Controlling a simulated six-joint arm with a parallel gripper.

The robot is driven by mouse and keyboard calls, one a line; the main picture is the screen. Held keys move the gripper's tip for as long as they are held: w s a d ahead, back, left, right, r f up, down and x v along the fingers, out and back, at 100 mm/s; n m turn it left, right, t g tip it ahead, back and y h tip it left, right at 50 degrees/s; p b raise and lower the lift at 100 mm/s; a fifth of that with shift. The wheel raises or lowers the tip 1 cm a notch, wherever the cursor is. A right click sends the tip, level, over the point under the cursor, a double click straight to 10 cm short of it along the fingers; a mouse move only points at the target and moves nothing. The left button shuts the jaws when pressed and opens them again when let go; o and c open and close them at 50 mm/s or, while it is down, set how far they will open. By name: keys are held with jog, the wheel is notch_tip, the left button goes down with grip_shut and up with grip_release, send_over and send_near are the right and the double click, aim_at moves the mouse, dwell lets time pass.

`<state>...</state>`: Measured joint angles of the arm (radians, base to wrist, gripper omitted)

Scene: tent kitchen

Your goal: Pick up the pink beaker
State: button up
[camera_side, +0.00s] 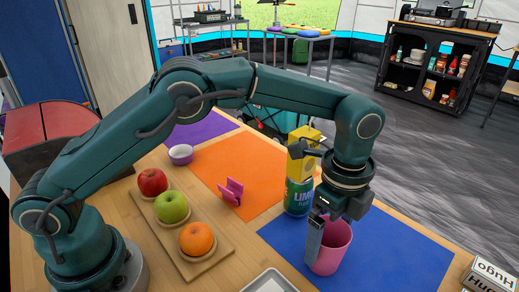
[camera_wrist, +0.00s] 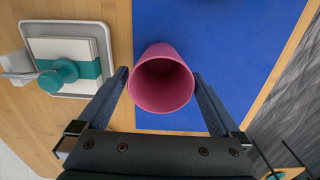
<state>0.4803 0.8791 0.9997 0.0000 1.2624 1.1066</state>
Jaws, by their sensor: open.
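The pink beaker (camera_side: 333,246) stands upright on the blue mat (camera_side: 408,260), near the mat's front left. In the wrist view the beaker (camera_wrist: 162,82) has its open mouth towards the camera and looks empty. My gripper (camera_side: 324,232) is open and pointing down at the beaker. In the wrist view the two fingers of my gripper (camera_wrist: 160,76) lie on either side of the beaker, with a visible gap on the left and little or no gap on the right. In the side view one finger shows in front of the beaker; the other is mostly hidden.
A green tin (camera_side: 298,198) and a yellow box (camera_side: 300,165) stand close behind the beaker. A white tray (camera_wrist: 112,35) with a teal-handled item lies to its left. A wooden board (camera_side: 206,254) holds two apples and an orange. Blue mat to the right is clear.

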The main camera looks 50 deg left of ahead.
notch_tip(320, 180, down, 4)
jog(key=shift+a+f, duration=0.1)
jog(key=shift+f, duration=0.05)
jog(key=c, duration=1.1)
